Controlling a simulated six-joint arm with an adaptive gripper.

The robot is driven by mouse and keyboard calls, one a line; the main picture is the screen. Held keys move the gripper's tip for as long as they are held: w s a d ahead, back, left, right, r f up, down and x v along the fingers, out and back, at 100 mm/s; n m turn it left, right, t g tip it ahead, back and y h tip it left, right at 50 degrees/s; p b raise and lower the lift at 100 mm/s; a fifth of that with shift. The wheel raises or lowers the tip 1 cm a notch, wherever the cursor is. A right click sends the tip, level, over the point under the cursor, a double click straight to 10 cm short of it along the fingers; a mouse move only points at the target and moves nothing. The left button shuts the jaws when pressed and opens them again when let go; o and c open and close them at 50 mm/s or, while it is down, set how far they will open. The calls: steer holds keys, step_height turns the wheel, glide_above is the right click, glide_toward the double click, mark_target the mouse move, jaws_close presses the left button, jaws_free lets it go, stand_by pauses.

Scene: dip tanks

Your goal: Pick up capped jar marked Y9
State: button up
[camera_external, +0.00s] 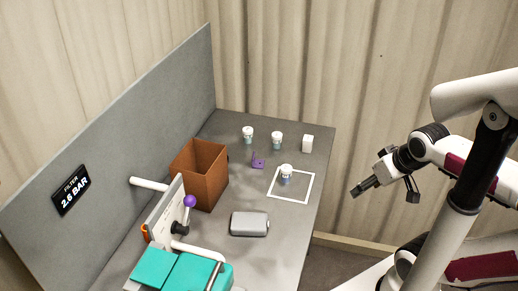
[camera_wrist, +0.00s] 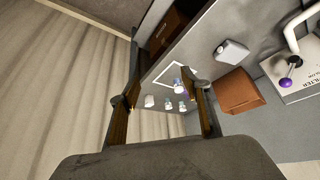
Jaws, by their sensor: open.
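Three small capped jars with white lids stand on the grey bench in the external view. One jar (camera_external: 286,172) is inside a white square outline. Two others, the back left jar (camera_external: 248,134) and the back middle jar (camera_external: 277,140), stand farther back. Their markings are too small to read, so I cannot tell which is Y9. My gripper (camera_external: 360,188) is open and empty, in the air right of the bench, well away from the jars. In the wrist view the jars show between my gripper's fingers (camera_wrist: 162,102), including the outlined jar (camera_wrist: 180,87).
A white block (camera_external: 308,143) and a purple bracket (camera_external: 258,161) stand near the jars. A brown open box (camera_external: 199,176), a grey case (camera_external: 249,224), a panel with a purple-knobbed lever (camera_external: 190,201) and a teal object (camera_external: 170,269) occupy the left and front. A grey wall borders the left.

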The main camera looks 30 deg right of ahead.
steer(key=w+r+t, duration=0.2)
steer(key=w+r, duration=0.1)
steer(key=w, duration=1.3)
steer(key=t+y, duration=0.1)
steer(key=t, duration=0.5)
glide_above(247, 129)
steer(key=s, duration=0.5)
step_height(247, 129, down, 15)
steer(key=shift+w+d+r+n, duration=0.15)
steer(key=shift+w+n, duration=0.05)
steer(key=shift+n, duration=0.2)
steer(key=shift+f, duration=1.8)
